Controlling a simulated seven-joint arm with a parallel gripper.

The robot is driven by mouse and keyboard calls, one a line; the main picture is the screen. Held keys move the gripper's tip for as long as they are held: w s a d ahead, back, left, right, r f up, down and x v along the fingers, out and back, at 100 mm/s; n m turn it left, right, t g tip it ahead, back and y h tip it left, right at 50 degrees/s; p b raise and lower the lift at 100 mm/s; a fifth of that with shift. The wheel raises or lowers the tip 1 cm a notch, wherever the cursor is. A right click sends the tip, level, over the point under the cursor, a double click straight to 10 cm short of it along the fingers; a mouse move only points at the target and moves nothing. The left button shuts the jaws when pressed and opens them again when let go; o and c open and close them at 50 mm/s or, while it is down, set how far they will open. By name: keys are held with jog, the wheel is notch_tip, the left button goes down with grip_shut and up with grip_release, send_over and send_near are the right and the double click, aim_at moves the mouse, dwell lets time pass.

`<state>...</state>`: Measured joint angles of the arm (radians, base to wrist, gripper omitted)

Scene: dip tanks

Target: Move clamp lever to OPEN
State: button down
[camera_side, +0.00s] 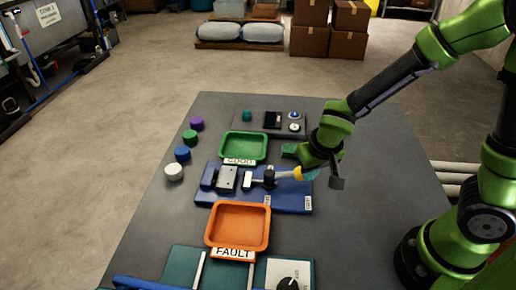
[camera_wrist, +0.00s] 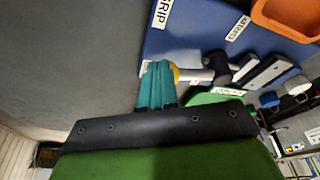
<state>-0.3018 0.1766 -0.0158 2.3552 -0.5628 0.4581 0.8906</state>
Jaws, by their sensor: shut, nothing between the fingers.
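The clamp lever (camera_side: 285,174) is a light grey handle with a yellow-orange tip, running rightward from a black pivot (camera_side: 269,178) on the blue clamp base (camera_side: 285,202). In the wrist view the lever (camera_wrist: 196,75) and its yellow tip show just right of my teal fingers. My gripper (camera_side: 309,174) is shut and empty, at the lever's tip end. In the wrist view its fingertips (camera_wrist: 157,68) are together beside the tip; I cannot tell whether they touch it. A label reading GRIP (camera_wrist: 160,12) is on the base; a second label (camera_wrist: 238,28) is hard to read.
A green GOOD tray (camera_side: 243,148) lies behind the clamp base, an orange FAULT tray (camera_side: 238,226) in front. Several coloured round pieces (camera_side: 190,137) stand along the left. A grey panel with buttons (camera_side: 270,123) is at the back.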

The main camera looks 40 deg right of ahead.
jog(key=shift+w+d+n, duration=0.5)
jog(key=shift+d+n, duration=0.1)
jog(key=shift+n, duration=0.2)
jog(key=shift+w+d, duration=0.6)
jog(key=shift+w, duration=0.25)
jog(key=shift+w, duration=0.1)
jog(key=s, duration=0.2)
jog(key=s+r, duration=0.1)
jog(key=s, duration=0.1)
jog(key=shift+s, duration=0.2)
jog(key=v, duration=0.9)
jog(key=shift+d+r, duration=0.4)
jog(key=shift+d, duration=0.1)
